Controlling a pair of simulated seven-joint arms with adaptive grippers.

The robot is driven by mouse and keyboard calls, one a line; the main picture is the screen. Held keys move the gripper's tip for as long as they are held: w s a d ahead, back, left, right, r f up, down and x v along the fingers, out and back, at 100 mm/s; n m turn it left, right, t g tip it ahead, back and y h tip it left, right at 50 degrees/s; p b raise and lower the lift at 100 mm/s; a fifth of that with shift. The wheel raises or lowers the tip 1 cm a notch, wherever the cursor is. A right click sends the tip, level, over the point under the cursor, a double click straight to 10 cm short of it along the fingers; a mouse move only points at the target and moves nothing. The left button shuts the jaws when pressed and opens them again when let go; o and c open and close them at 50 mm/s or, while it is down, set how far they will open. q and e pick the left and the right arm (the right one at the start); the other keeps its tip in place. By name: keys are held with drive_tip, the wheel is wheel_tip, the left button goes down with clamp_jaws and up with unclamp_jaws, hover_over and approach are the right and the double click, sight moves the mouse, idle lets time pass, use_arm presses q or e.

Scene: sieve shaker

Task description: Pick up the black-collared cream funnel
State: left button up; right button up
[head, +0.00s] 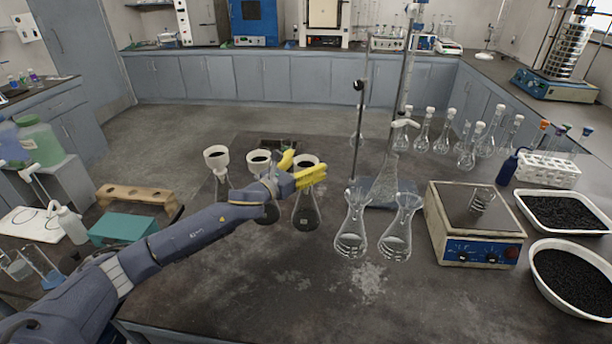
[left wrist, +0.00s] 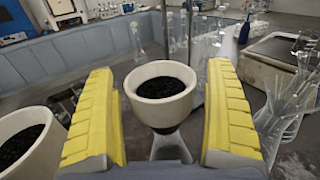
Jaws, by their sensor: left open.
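Three cream funnels with black grains inside stand on flasks at mid-table. My left gripper (head: 300,168) is open, its yellow fingers on either side of the rightmost funnel (head: 306,160). In the left wrist view this funnel (left wrist: 160,108) sits between the spread fingers (left wrist: 160,100), with gaps on both sides. Its flask (head: 306,210) stands below it. The middle funnel (head: 259,158) and the left funnel (head: 216,156) are to the left. My right gripper is not in view.
Two clear flasks (head: 352,235) and a stand rod (head: 357,130) are to the right of the funnels. A hotplate (head: 475,228) and trays of black grains (head: 565,212) are farther right. A teal box (head: 124,229) and wooden rack (head: 138,198) are left. The front table is clear.

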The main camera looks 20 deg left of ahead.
use_arm(q)
drive_tip(key=shift+w, duration=0.1)
drive_tip(key=shift+c, duration=0.5)
drive_tip(key=c, duration=1.2)
drive_tip(key=shift+c, duration=0.2)
drive_tip(key=shift+r, duration=0.2)
